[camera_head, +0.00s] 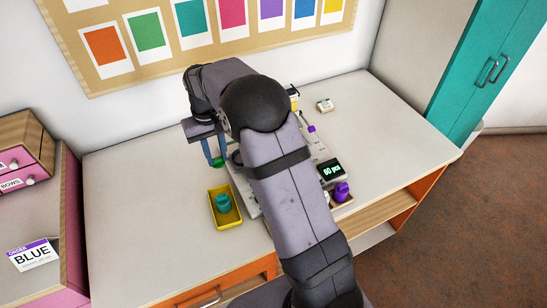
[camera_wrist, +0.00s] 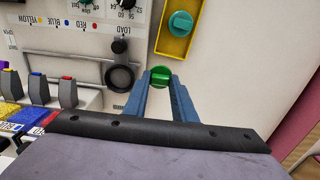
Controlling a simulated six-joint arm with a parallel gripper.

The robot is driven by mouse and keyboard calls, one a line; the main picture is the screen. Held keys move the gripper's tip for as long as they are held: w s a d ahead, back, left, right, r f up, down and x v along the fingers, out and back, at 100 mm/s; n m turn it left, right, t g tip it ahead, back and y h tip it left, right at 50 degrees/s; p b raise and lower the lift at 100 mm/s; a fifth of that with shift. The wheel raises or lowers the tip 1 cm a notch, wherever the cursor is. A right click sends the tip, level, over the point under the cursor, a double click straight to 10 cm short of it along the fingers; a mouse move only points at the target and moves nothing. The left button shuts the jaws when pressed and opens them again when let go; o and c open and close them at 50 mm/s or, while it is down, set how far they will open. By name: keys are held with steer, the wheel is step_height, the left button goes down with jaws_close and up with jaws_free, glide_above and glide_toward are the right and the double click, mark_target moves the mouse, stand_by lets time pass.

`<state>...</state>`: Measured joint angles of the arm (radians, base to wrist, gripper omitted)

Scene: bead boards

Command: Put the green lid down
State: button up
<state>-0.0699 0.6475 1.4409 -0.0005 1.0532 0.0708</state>
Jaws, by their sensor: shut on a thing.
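The green lid (camera_wrist: 160,76) is between the fingertips of my gripper (camera_wrist: 160,82) in the wrist view, and the fingers are shut on it. In the head view the green lid (camera_head: 218,163) shows as a small green spot at the tips of my gripper (camera_head: 215,155), left of the machine. I cannot tell its exact height over the table. A yellow tray (camera_head: 214,193) lies in front of it on the table, with a teal lid (camera_head: 223,203) inside. In the wrist view the yellow tray (camera_wrist: 172,48) and teal lid (camera_wrist: 181,24) are just beyond my fingertips, apart from the green lid.
A light machine panel (camera_wrist: 60,45) with a LOAD ring (camera_wrist: 119,77) and several coloured levers stands left of my fingers in the wrist view. A "60 pcs" display (camera_head: 331,172) and a purple piece (camera_head: 342,191) are right of my arm. The table's left side (camera_head: 140,200) is clear.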

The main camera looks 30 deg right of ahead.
steer(key=shift+w+a, duration=0.3)
steer(key=shift+w, duration=0.35)
steer(key=p, duration=0.2)
glide_toward(220, 181)
steer(key=shift+s+f, duration=0.1)
steer(key=shift+f, duration=2.55)
steer(key=shift+f, duration=0.15)
steer(key=o, duration=0.7)
steer(key=shift+o, duration=0.2)
step_height(220, 181, up, 12)
steer(key=b, duration=0.3)
steer(key=shift+r, duration=0.2)
